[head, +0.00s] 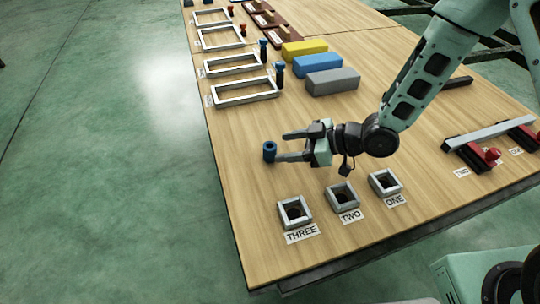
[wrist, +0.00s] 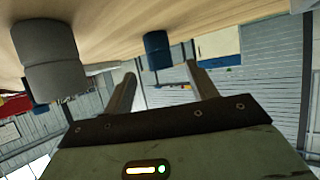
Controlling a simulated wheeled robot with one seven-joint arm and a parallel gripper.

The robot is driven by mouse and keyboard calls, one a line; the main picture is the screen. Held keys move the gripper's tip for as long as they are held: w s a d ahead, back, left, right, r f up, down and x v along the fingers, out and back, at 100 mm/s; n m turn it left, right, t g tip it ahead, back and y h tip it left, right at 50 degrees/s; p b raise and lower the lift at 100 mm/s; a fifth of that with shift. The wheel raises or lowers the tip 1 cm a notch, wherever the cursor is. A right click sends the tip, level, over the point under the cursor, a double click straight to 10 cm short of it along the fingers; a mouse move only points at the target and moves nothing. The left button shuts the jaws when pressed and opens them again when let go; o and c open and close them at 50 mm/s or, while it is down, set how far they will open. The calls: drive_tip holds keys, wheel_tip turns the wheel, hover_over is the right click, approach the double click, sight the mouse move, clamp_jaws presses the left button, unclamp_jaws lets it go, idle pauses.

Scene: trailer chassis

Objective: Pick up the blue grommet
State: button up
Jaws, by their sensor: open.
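The blue grommet (head: 269,151) is a short upright cylinder with a hole in its top, standing on the wooden table near its left edge. It also shows in the wrist view (wrist: 157,50), where the table appears at the top. My gripper (head: 281,147) is low over the table, pointing left, with its fingers apart and nothing held. In the wrist view, my gripper (wrist: 160,72) has the grommet lined up between its fingers, at or just past the tips. I cannot tell exactly how far the fingers reach around it.
Square sockets labelled THREE (head: 295,213), TWO (head: 342,196) and ONE (head: 385,183) lie nearer the front edge. Grey (head: 333,82), blue (head: 317,65) and yellow (head: 304,50) blocks and several frames stand farther back.

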sight(274, 146)
drive_tip(key=shift+b+x, duration=1.45)
drive_tip(key=shift+x, duration=1.3)
drive_tip(key=shift+a+r, duration=0.1)
drive_tip(key=shift+r, duration=0.15)
drive_tip(key=c, duration=1.1)
